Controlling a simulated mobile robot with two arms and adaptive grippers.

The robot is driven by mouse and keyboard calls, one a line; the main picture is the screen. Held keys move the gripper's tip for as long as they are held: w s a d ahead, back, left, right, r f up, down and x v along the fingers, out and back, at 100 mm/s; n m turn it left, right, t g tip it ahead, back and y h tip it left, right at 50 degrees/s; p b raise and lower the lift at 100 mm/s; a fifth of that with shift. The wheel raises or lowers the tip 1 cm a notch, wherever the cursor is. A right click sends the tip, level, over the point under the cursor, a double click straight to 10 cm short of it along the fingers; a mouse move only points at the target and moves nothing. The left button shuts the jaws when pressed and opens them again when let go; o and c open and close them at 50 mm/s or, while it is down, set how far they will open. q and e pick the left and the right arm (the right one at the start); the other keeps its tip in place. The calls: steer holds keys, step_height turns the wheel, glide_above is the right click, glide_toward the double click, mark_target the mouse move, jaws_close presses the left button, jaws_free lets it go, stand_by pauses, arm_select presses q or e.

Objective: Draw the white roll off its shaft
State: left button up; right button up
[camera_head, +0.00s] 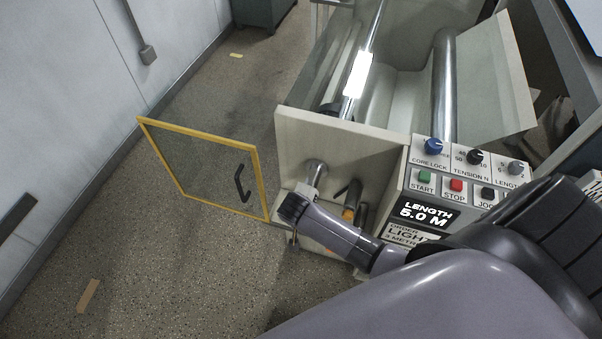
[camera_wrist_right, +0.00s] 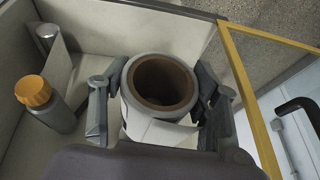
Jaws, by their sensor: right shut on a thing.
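The white roll (camera_wrist_right: 135,120) shows end-on in the right wrist view, with a brown hollow core (camera_wrist_right: 162,82). No shaft shows inside the core. My right gripper (camera_wrist_right: 157,108) is shut on the roll, one finger on each side of it. In the head view my right gripper (camera_head: 293,208) is at the machine's front compartment, below a shiny metal cylinder (camera_head: 315,171); I cannot tell if this cylinder is the roll's shaft. The roll is not clearly visible there. My left gripper is not in view.
A yellow-framed door (camera_head: 205,168) with a black handle stands open at the left. A bottle with an orange cap (camera_wrist_right: 34,90) and a metal cylinder (camera_wrist_right: 46,36) are beside the roll. The control panel (camera_head: 465,165) is right of the compartment. The floor (camera_head: 150,275) at the left is mostly clear.

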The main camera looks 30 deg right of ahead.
steer(key=s+a+p, duration=0.2)
steer(key=s+a, duration=0.2)
steer(key=a, duration=0.1)
steer(key=shift+s, duration=0.2)
stand_by(0.6)
steer(key=shift+a, duration=0.15)
